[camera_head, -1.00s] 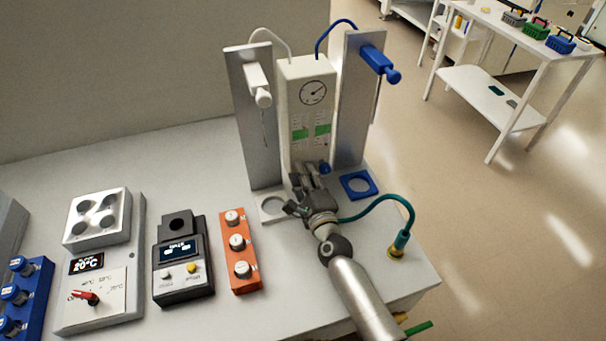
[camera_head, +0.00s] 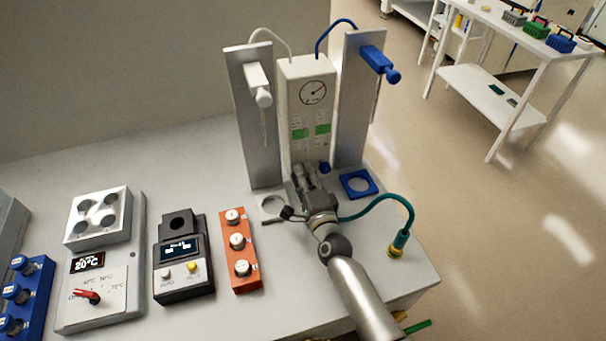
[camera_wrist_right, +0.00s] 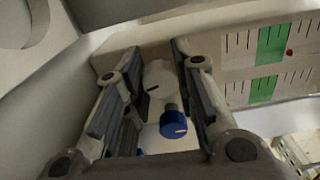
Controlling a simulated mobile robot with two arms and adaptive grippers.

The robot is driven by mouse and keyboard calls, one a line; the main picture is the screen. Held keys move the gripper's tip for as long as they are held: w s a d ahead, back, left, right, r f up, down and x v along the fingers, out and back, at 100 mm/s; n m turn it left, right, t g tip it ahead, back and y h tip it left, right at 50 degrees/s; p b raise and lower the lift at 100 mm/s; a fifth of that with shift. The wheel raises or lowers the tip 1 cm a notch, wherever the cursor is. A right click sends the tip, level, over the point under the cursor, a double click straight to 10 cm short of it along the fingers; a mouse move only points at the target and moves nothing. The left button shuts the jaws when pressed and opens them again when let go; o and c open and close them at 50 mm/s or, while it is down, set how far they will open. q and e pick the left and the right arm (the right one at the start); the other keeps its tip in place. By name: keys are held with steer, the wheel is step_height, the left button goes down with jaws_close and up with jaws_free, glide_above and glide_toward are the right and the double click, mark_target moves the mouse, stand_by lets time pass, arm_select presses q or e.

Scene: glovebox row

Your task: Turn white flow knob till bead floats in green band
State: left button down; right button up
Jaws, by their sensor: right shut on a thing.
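My right gripper (camera_head: 306,172) is at the foot of the white flow panel (camera_head: 297,75), which has a round gauge and two scales with green bands. In the right wrist view its two fingers (camera_wrist_right: 155,85) are around the white flow knob (camera_wrist_right: 157,76), which has a dark mark; the gripper hides this knob in the head view. The blue knob (camera_wrist_right: 173,122) is beside it, and also shows in the head view (camera_head: 325,168). A small red bead (camera_wrist_right: 290,52) is just past the right edge of the upper green band (camera_wrist_right: 271,45) in the wrist view. My left gripper is out of view.
Two upright metal plates flank the panel, with a white (camera_head: 258,84) and a blue (camera_head: 378,62) fitting. A blue square holder (camera_head: 359,184) and a teal hose (camera_head: 385,200) are close on the right. An orange knob block (camera_head: 240,260) stands left.

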steer(key=o, duration=1)
steer(key=shift+o, duration=0.2)
steer(key=shift+s, duration=0.1)
steer(key=v, duration=0.7)
steer(key=shift+s, duration=0.15)
